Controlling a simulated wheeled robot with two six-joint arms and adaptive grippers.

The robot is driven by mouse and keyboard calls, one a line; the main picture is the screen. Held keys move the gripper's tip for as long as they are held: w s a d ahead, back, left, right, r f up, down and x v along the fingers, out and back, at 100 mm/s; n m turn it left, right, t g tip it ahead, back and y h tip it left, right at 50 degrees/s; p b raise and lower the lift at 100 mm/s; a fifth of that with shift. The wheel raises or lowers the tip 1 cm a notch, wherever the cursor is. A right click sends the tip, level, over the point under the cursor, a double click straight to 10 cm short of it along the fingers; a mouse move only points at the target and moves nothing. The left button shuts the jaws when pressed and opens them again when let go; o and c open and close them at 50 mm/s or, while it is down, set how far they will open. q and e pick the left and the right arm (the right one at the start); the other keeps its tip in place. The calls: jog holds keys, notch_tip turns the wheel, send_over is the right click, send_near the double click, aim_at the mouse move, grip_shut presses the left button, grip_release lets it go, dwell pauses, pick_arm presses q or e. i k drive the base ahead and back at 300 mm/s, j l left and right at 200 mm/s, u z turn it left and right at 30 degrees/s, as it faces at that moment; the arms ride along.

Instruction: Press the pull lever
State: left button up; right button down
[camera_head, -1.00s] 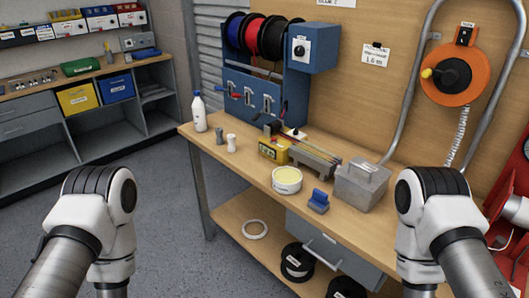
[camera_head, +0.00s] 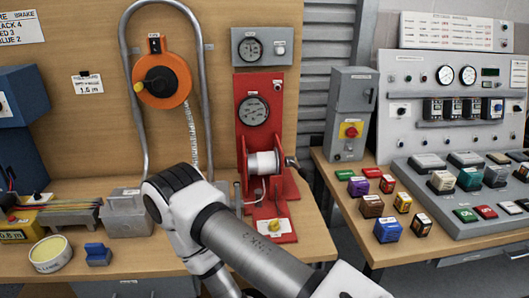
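A red machine (camera_head: 284,110) stands on the wooden bench, with a round dial, a white spool (camera_head: 263,163) and a yellow knob on its base (camera_head: 274,224). A dark crank-like handle (camera_head: 291,161) sticks out at the spool's right. I cannot tell which of these is the pull lever, as no label is readable. My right arm crosses in front of the bench and hides part of its front. Neither gripper shows.
An orange reel (camera_head: 179,82) hangs on the board. A grey metal box (camera_head: 126,219), a blue block (camera_head: 97,253) and a round tub (camera_head: 50,254) stand on the bench at left. A second bench at right holds a control panel (camera_head: 420,147) and several coloured blocks.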

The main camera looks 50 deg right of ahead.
aim_at(290, 161)
jog(key=k+l+z, duration=0.15)
jog(key=l, duration=0.2)
jog(key=k+l+z, duration=0.15)
jog(key=l, duration=0.25)
jog(key=l+z, duration=0.15)
jog(key=l, duration=0.2)
jog(key=k, duration=0.05)
